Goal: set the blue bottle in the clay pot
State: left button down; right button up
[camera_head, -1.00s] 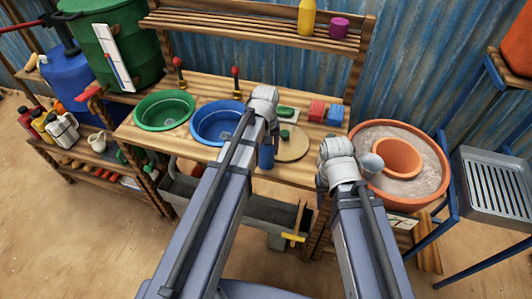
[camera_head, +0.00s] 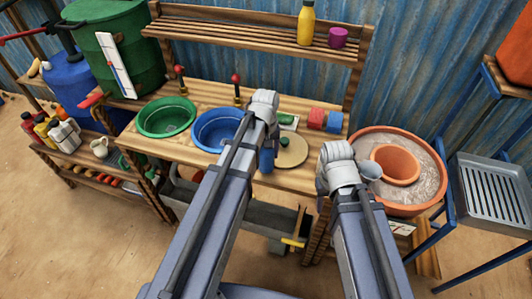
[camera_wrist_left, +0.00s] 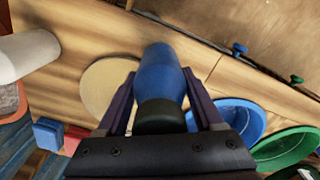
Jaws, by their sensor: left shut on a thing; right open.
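The blue bottle (camera_head: 266,160) is held by my left gripper over the wooden bench, left of the round tan board. The left wrist view shows the bottle (camera_wrist_left: 160,75) with its dark cap end between the two fingers of my left gripper (camera_wrist_left: 158,92). In the head view my left wrist hides most of that grip. The clay pot (camera_head: 380,159) is orange-brown and sits inside a wide clay dish at the right, well apart from the bottle. My right gripper (camera_head: 345,168) is open beside the dish's left edge, its fingers mostly hidden by the wrist.
A green basin (camera_head: 143,130) and a blue basin (camera_head: 202,141) are set in the bench at the left. The round tan board (camera_head: 293,152) and small red and blue blocks (camera_head: 325,119) are nearby. A slatted shelf (camera_head: 265,38) stands behind. A metal rack (camera_head: 492,190) is at the right.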

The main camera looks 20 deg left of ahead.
pick_arm(q)
notch_tip(320, 180, up, 8)
jog(key=p, duration=0.7)
